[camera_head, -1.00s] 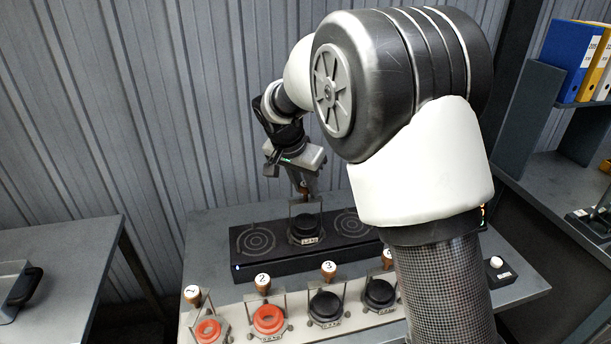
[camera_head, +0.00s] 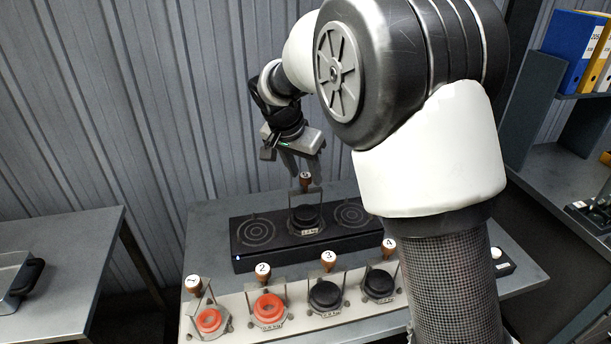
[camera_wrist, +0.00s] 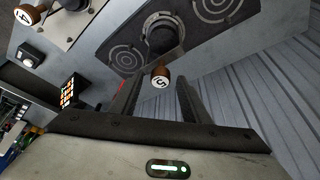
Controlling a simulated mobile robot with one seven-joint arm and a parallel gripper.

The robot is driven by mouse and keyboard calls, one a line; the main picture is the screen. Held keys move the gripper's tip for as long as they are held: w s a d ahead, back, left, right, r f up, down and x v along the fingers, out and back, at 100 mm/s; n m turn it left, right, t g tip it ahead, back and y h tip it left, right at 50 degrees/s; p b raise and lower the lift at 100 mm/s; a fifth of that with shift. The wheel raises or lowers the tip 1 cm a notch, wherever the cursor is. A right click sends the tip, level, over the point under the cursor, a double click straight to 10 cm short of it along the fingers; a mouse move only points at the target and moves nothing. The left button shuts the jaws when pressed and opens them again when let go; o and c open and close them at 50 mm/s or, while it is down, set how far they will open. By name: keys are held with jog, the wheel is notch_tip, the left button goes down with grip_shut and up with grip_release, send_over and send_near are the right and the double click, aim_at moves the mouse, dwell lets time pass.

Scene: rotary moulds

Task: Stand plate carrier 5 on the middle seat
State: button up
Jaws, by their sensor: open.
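Plate carrier 5 (camera_head: 305,216) has a dark round plate, a wire frame and a brown knob. It stands upright on the middle seat of the black seat block (camera_head: 250,262), between two ringed seats. In the wrist view its knob, marked 5 (camera_wrist: 160,76), sits just beyond the fingertips, and its dark plate (camera_wrist: 162,38) is behind. My gripper (camera_head: 302,170) is open above the carrier; in the wrist view its two fingers (camera_wrist: 158,88) are apart, and the knob appears clear of them. The middle seat's rings are hidden under the carrier.
Carriers 1 (camera_head: 209,319), 2 (camera_head: 268,307), 3 (camera_head: 325,294) and 4 (camera_head: 379,284) stand on a pale rack at the front of the table. The left seat (camera_head: 256,231) and right seat (camera_head: 352,213) are empty. A white button box (camera_head: 500,261) is at the right.

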jog(key=v, duration=1)
jog(key=s+d+r+n, duration=0.1)
jog(key=s+d+r, duration=0.3)
jog(key=s+d, duration=0.25)
jog(key=s+d+f+n, duration=0.1)
jog(key=s+d, duration=0.3)
jog(key=s, duration=0.3)
jog(key=s+d+f+n+t+y, duration=0.1)
jog(key=s+d+n, duration=0.1)
jog(key=s+d, duration=0.2)
jog(key=s+d+f+n+y, duration=0.1)
jog(key=s+d, duration=0.3)
jog(key=s, duration=0.6)
jog(key=shift+d+f+n+t, duration=0.3)
jog(key=shift+n+t, duration=0.1)
jog(key=shift+s+d, duration=0.15)
